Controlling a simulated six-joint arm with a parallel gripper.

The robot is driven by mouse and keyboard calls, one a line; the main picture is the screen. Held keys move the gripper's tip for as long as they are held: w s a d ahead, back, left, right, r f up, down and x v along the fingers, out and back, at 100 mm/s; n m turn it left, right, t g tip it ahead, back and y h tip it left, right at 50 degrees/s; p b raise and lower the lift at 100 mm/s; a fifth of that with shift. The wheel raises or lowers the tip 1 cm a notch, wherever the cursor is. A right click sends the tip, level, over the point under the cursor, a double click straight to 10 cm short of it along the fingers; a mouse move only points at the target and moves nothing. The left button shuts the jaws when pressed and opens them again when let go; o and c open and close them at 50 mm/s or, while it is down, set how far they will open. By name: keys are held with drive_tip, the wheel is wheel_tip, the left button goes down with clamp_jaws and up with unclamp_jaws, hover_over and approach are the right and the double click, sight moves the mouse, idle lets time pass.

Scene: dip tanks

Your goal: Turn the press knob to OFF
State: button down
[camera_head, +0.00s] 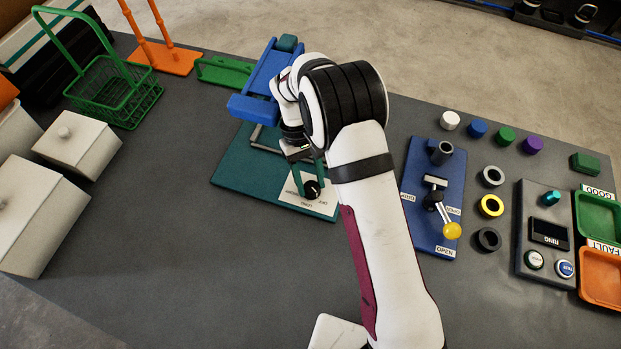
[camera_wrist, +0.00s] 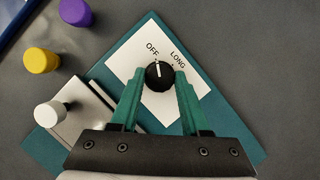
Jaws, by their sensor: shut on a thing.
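The press knob (camera_wrist: 159,77) is black and round with a white pointer line. It sits on a white label plate (camera_wrist: 128,76) on the teal press base (camera_wrist: 222,117). In the wrist view the pointer line aims up and slightly left, toward the word OFF; LONG is to its right. My gripper (camera_wrist: 160,80) has its teal fingers on either side of the knob, shut on it. In the head view the knob (camera_head: 313,190) shows beside my gripper (camera_head: 311,171), and the blue press (camera_head: 268,82) stands behind, partly hidden by my arm.
A blue fixture (camera_head: 425,230) with a yellow-knobbed lever (camera_head: 452,230) stands right of my arm. White lidded boxes (camera_head: 77,146) and a green basket (camera_head: 118,92) are at left. The wrist view shows purple (camera_wrist: 75,12), yellow (camera_wrist: 42,61) and white (camera_wrist: 50,112) pieces near the press.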

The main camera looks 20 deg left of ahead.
sight(314, 185)
drive_tip(key=shift+s+n, duration=0.1)
drive_tip(key=shift+n, duration=0.2)
drive_tip(key=shift+c, duration=1.9)
unclamp_jaws()
drive_tip(key=r, duration=0.4)
drive_tip(key=shift+d+r, duration=0.3)
drive_tip(key=shift+d, duration=0.1)
drive_tip(key=d+r, duration=0.6)
drive_tip(key=d, duration=0.5)
drive_tip(key=shift+w+r, duration=0.15)
drive_tip(key=shift+w, duration=0.3)
drive_tip(key=shift+a, duration=0.1)
